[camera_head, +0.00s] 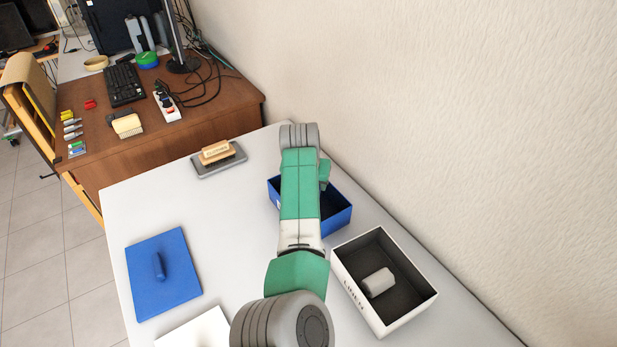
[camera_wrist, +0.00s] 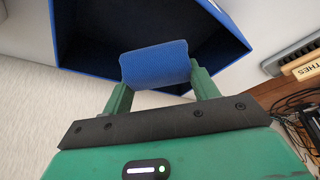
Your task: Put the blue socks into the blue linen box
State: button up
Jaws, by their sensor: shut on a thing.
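My gripper (camera_wrist: 157,92) is shut on the blue socks (camera_wrist: 155,63), a rolled blue bundle held between its two green fingers in the wrist view. The blue linen box (camera_wrist: 235,15) is open and dark inside, just beyond the socks in that view. I cannot tell whether the socks are inside its rim. In the head view the blue box (camera_head: 336,222) stands near the wall, partly hidden by my green and white arm. My gripper and the socks are hidden there.
A white box (camera_head: 345,283) holds a grey roll (camera_head: 378,282). A blue lid (camera_head: 162,273) with a handle and a white lid (camera_head: 197,330) lie to the left.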

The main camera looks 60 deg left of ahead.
jog(key=shift+f+b, duration=1.15)
jog(key=shift+f, duration=1.65)
jog(key=o, duration=1)
jog(key=c, duration=0.3)
jog(key=shift+r, duration=0.1)
notch_tip(320, 180, up, 9)
jog(key=p, duration=0.9)
jog(key=shift+r, duration=0.1)
jog(key=shift+w, duration=0.1)
